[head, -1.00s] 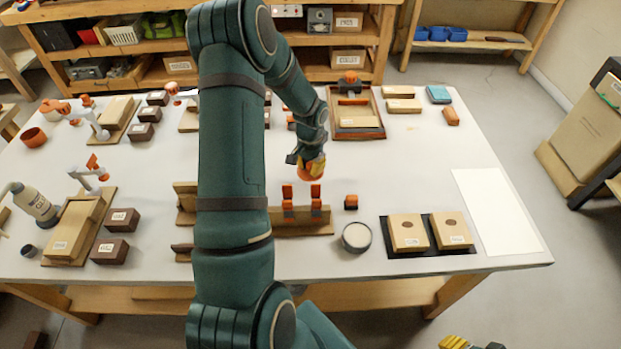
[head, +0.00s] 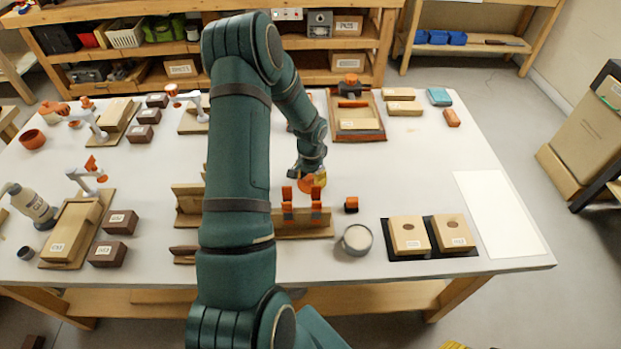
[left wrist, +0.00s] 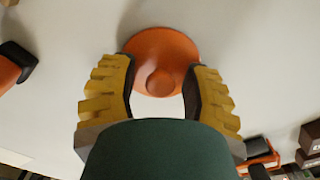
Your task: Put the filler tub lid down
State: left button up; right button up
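The filler tub lid (left wrist: 162,58) is an orange disc with a round knob. In the left wrist view my left gripper (left wrist: 160,68) has its yellow fingers on either side of the lid, with the dark pads against its rim. In the head view the lid (head: 309,184) is low over the table behind the orange-topped holder, at the tips of my left gripper (head: 314,178). I cannot tell whether it touches the table. The open filler tub (head: 356,239), round and grey with pale filler, stands nearer. Only a yellow scrap of my right gripper (head: 456,346) shows at the bottom edge.
A wooden holder with orange clamps (head: 302,212) stands just in front of the lid. A small orange-and-black block (head: 351,204) is to its right. Two wooden boxes (head: 409,235) sit on a black mat. The white table (head: 410,160) is clear right of the lid.

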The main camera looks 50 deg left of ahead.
aim_at(311, 177)
pick_arm(q)
jog(key=shift+r, duration=0.15)
jog(key=shift+r, duration=0.25)
notch_tip(311, 177, up, 12)
jog(key=p, duration=0.2)
jog(key=shift+f, duration=0.15)
dwell(0.5)
